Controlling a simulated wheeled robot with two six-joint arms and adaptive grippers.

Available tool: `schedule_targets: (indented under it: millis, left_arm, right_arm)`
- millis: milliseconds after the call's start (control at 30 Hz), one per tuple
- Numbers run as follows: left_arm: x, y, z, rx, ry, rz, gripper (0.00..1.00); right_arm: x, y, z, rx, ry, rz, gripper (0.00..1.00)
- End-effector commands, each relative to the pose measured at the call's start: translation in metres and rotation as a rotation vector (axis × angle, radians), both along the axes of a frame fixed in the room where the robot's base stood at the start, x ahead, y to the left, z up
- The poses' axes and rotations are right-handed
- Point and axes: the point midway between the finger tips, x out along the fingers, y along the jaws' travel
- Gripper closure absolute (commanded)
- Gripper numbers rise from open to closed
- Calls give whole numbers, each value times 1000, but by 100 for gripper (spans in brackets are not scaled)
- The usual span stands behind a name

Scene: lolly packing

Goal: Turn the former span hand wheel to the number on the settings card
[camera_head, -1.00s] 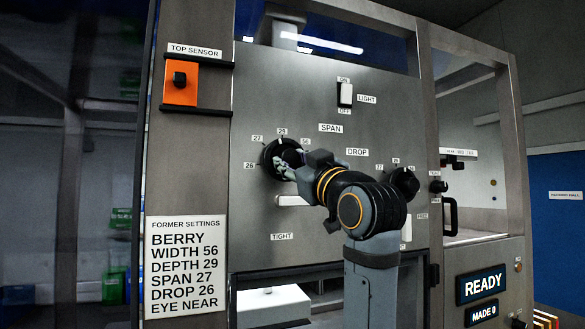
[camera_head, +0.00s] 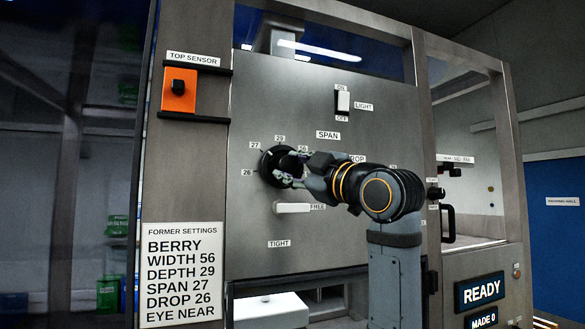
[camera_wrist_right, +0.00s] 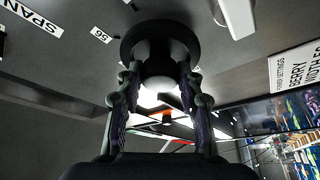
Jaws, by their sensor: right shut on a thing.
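The black span hand wheel (camera_head: 270,160) is on the grey panel under the SPAN label, ringed by the numbers 26, 27, 29 and 56. My right gripper (camera_head: 292,168) is shut on it from the right and hides part of its face. In the right wrist view the fingers (camera_wrist_right: 156,95) hold the wheel's knob (camera_wrist_right: 160,52) from both sides. I cannot clearly tell which number the wheel's mark points to. The former settings card (camera_head: 181,274), lower left, reads SPAN 27. My left gripper is not in view.
The LIGHT switch (camera_head: 343,101) is above right. An orange top sensor (camera_head: 179,90) sticks out at upper left. My right arm covers the drop wheel. The READY display (camera_head: 481,291) is lower right.

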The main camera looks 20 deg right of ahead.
Motion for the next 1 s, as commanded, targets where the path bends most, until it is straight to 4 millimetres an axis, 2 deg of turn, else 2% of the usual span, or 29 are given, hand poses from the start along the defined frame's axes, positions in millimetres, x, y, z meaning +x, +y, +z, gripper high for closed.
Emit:
schedule_targets:
  millis: [333,367,500,833,933,1000]
  left_arm:
    - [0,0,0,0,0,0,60]
    - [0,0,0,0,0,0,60]
    - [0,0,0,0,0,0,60]
    - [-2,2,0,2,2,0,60]
    - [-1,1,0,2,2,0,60]
    - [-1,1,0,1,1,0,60]
  right_arm:
    - [0,0,0,-1,-1,-1,95]
    - [0,0,0,-1,-1,-1,59]
    - [0,0,0,-1,-1,-1,40]
    - [-3,-1,-1,-1,-1,-1,40]
    - [-14,-6,-3,-2,-2,-3,40]
    - [-28,-11,-7,-4,-4,-5,40]
